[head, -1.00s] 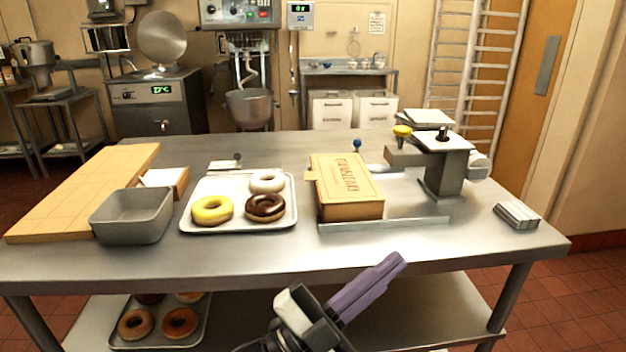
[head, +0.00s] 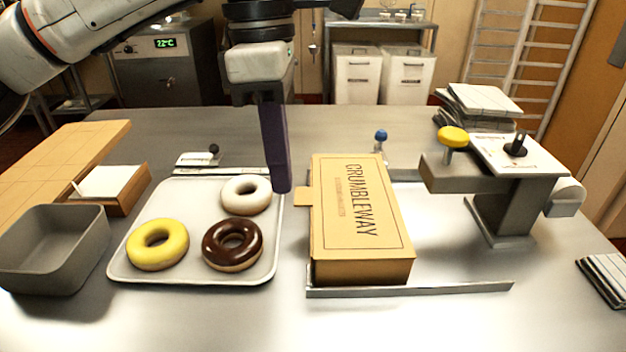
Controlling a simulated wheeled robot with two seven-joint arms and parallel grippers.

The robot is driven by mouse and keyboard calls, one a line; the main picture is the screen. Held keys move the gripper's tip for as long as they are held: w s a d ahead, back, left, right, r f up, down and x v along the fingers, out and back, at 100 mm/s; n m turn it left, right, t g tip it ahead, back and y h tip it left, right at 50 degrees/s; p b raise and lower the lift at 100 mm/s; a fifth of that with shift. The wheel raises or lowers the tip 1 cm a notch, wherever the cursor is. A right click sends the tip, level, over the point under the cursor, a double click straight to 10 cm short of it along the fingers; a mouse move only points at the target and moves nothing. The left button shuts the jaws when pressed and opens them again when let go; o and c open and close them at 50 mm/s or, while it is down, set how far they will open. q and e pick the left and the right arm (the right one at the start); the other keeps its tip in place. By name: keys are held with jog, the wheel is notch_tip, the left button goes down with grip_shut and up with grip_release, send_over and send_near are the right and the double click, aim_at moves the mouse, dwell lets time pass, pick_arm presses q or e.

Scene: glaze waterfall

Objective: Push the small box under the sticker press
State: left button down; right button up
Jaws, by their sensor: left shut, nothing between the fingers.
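My right gripper does not show.
A white tray (head: 190,272) with a yellow, a white and a chocolate doughnut lies left of the box. A grey bin (head: 52,250) stands at far left. A blue-knobbed post (head: 380,140) stands behind the box. Papers (head: 606,276) lie at the right edge.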

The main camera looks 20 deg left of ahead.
aim_at(354, 212)
pick_arm(q)
jog(key=shift+y, duration=0.4)
jog(key=f, duration=0.2)
jog(key=a+f, duration=0.1)
jog(key=f, duration=0.2)
jog(key=w+a+f, duration=0.1)
jog(key=f, duration=0.2)
jog(key=shift+a+b, duration=0.2)
jog(key=shift+b, duration=0.1)
jog(key=d, duration=0.1)
jog(key=w+d, duration=0.1)
jog(key=d, duration=0.1)
jog(key=shift+p, duration=0.35)
jog(key=shift+w+d+f, duration=0.1)
jog(key=shift+d, duration=0.3)
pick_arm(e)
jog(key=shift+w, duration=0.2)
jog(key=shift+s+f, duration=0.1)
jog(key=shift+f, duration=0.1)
